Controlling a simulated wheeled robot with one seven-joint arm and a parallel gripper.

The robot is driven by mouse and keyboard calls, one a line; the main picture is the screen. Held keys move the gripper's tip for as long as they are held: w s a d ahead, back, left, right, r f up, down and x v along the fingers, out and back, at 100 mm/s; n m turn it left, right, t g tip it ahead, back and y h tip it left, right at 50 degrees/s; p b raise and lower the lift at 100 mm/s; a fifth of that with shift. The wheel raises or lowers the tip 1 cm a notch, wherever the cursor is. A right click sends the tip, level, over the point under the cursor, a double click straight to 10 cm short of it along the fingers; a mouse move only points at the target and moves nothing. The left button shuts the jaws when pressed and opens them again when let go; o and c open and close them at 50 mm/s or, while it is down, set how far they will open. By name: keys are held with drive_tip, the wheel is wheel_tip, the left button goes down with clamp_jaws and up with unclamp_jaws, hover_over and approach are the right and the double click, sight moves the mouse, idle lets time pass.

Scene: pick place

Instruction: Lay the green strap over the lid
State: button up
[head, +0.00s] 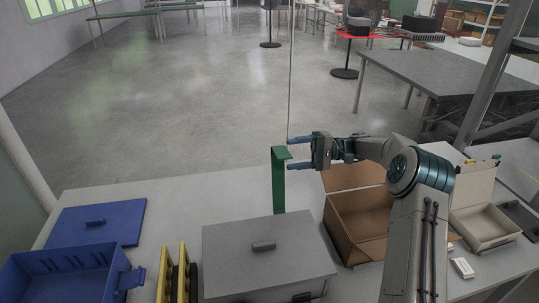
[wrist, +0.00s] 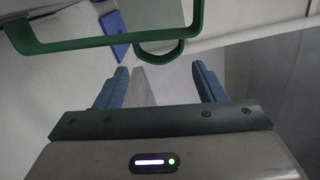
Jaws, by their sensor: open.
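The green strap (head: 278,185) stands upright behind the grey box, its top end bent over to the right. Its lower end is hidden behind the box. In the wrist view the strap (wrist: 100,42) is a green band with a loop, just ahead of the fingers. The grey box has a flat grey lid (head: 225,246) with a small dark handle (head: 264,246); the lid lies closed on it.
An open brown carton (head: 350,225) stands right of the grey box, below my arm. A blue crate (head: 60,275), a blue lid (head: 75,222) and yellow-black parts (head: 182,270) lie to the left. A beige open case (head: 485,230) is at the right of the table.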

drive_tip(key=p+x, duration=0.1)
drive_tip(key=x, duration=0.7)
drive_tip(key=shift+c, duration=0.3)
drive_tip(key=c, duration=1)
